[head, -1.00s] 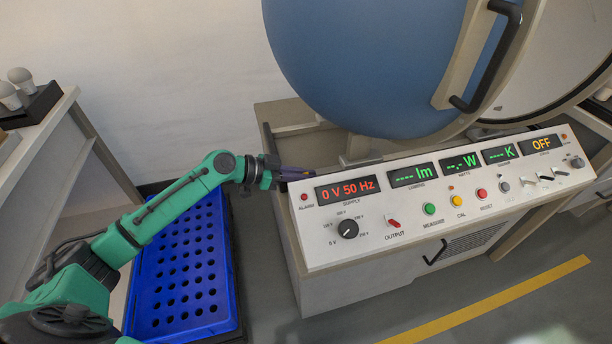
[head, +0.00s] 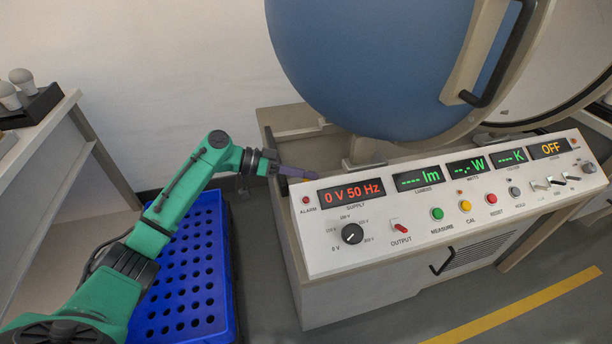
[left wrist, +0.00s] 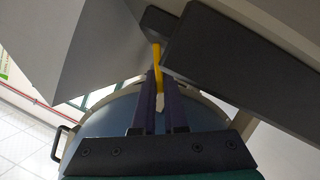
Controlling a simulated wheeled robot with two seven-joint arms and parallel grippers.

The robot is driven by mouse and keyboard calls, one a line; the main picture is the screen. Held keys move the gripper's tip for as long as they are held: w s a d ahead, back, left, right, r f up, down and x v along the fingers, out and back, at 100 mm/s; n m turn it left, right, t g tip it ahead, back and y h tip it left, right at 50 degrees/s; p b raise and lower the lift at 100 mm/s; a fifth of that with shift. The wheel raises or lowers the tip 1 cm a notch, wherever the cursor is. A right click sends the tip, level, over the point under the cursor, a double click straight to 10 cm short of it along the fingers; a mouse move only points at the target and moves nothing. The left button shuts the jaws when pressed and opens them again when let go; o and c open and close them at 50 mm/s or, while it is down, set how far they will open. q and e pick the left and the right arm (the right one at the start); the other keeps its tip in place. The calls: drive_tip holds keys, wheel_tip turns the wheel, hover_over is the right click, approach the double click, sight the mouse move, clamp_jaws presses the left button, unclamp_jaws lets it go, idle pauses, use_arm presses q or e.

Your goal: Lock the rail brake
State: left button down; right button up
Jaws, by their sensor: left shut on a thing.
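My left gripper (head: 308,175) reaches behind the back left corner of the control console. It also shows in the left wrist view (left wrist: 158,78), with its two purple fingers closed on a thin yellow lever (left wrist: 157,55), which I take to be the rail brake handle. The lever comes down from a dark bracket (left wrist: 160,20). The rail itself is not clearly seen. My right gripper is not in view.
The white console (head: 330,240) has lit displays, knobs and buttons. A large blue sphere (head: 370,60) stands behind it. A blue perforated tray (head: 190,270) lies below my left arm. A side table (head: 50,125) with bulbs (head: 20,78) is at left.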

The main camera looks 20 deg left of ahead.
use_arm(q)
drive_tip(key=shift+f, duration=0.1)
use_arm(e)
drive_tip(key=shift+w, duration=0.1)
use_arm(q)
drive_tip(key=c, duration=1)
unclamp_jaws()
drive_tip(key=shift+o, duration=0.2)
drive_tip(key=shift+a, duration=0.15)
drive_tip(key=v, duration=1.4)
drive_tip(key=shift+a, duration=0.2)
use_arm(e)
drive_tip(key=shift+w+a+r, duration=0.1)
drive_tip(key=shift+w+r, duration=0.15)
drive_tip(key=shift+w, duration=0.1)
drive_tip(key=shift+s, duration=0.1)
